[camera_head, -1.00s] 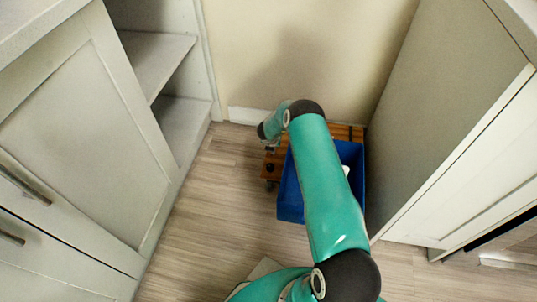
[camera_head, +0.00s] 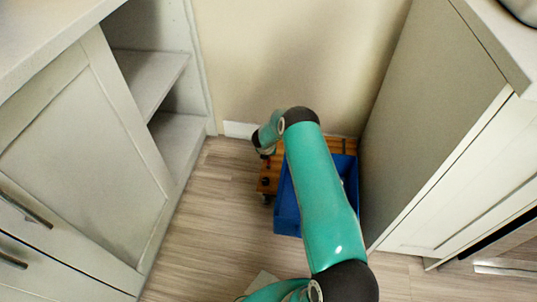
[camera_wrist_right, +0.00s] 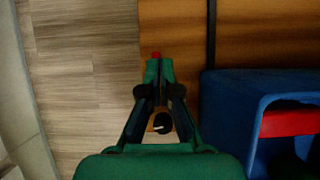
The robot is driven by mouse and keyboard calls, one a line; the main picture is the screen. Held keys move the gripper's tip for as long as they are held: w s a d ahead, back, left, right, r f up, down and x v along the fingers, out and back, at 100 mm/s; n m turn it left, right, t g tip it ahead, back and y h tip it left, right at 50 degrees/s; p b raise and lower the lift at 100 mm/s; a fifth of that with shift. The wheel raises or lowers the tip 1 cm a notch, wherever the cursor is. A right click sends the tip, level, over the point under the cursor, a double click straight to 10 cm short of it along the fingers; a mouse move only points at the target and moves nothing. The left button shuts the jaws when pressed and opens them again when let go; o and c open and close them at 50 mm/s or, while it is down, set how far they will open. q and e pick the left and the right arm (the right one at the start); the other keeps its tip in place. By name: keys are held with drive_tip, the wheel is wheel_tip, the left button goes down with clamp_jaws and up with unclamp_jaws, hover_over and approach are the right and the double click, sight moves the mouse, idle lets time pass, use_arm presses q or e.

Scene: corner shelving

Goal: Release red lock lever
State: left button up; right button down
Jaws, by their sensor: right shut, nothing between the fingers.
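A small red piece (camera_wrist_right: 156,55), which may be the lock lever, shows in the right wrist view just beyond my fingertips. It lies at the left edge of a wooden platform (camera_wrist_right: 175,30). My right gripper (camera_wrist_right: 157,68) is shut and empty, its tips pointing at the red piece; I cannot tell whether they touch. In the head view the wooden platform (camera_head: 268,178) stands low by the wall on casters (camera_head: 266,198), and my right arm reaches over it. The red piece cannot be made out there. My left gripper is not in view.
A blue bin (camera_head: 287,215) sits on the platform, partly behind my arm; a red bar (camera_wrist_right: 287,122) lies in it in the wrist view. Cabinets stand left (camera_head: 85,150) and right (camera_head: 430,130). The wood floor (camera_head: 205,230) left of the platform is clear.

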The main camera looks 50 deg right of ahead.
wheel_tip(320, 180, up, 8)
drive_tip(key=p, duration=0.4)
drive_tip(key=shift+w+d+f+p, duration=0.15)
drive_tip(key=shift+w+d+p, duration=0.1)
drive_tip(key=shift+d+p, duration=0.1)
